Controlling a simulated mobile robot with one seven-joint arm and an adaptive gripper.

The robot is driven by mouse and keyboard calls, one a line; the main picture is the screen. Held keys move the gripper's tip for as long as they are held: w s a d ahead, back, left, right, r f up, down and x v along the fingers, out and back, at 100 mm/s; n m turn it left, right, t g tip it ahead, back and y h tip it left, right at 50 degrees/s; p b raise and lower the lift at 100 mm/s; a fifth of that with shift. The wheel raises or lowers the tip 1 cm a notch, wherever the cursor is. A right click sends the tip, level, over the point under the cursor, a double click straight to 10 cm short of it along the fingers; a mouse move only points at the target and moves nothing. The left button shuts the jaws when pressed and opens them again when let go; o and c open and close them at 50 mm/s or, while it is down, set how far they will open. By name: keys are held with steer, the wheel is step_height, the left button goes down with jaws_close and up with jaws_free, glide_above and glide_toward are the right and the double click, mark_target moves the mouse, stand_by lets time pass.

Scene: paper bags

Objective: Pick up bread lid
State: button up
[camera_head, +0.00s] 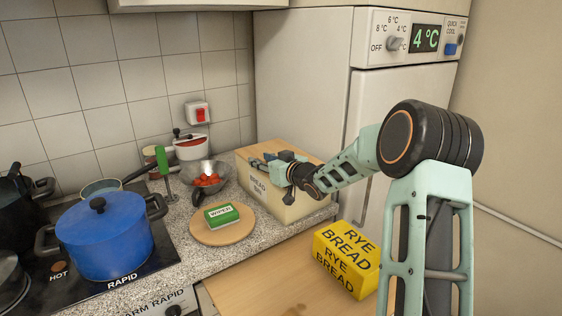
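A cream bread bin (290,204) marked "BREAD BIN" stands on the counter beside the fridge. Its flat wooden lid (292,148) lies on top of it. My gripper (259,164) is over the lid, near its left side, reaching in from the right. The fingers look close to the lid, but I cannot tell whether they touch it. They are small and partly hidden by the gripper body, so I cannot tell whether they are open or shut. My gripper and wrist hide the middle and front of the lid.
A yellow rye bread pack (347,259) is in front of the bin. A round board (222,236) with a green pack (222,215) is left of it. A metal colander (207,176) with red pieces, a blue pot (104,240) on the hob and the fridge (302,80) stand around.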

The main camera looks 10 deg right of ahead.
steer(key=shift+w+a+f, duration=0.1)
steer(key=shift+w+a, duration=0.05)
steer(key=shift+w, duration=0.2)
jaws_close()
stand_by(0.3)
